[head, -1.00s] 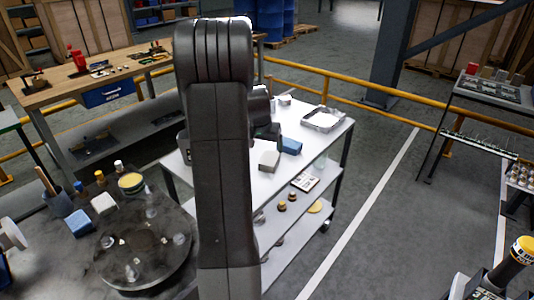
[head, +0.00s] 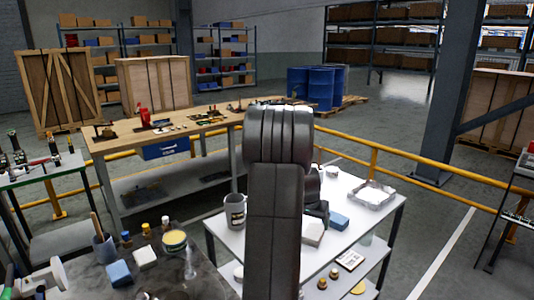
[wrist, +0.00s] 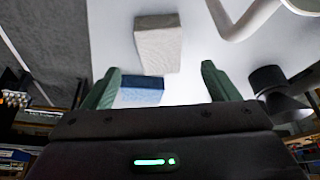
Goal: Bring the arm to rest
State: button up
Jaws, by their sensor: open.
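My arm (head: 277,190) stands upright in the middle of the head view, in front of the white cart. My gripper is mostly hidden behind it there. In the wrist view my gripper (wrist: 161,68) is open, its two green fingers apart with nothing held between them. A pale block (wrist: 158,43) and a blue block (wrist: 140,90) lie on the white surface beyond and between the fingers. In the head view the pale block (head: 312,232) and blue block (head: 338,221) lie on the cart just right of my arm.
The white cart (head: 352,188) also carries a grey mug (head: 235,212) and a metal tray (head: 371,196). A wooden workbench (head: 190,125) and yellow railing (head: 415,168) stand behind.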

aim_at(313, 232)
jog(key=x, duration=0.8)
jog(key=shift+f+p, duration=0.25)
jog(key=shift+p, duration=0.05)
jog(key=shift+r, duration=1.35)
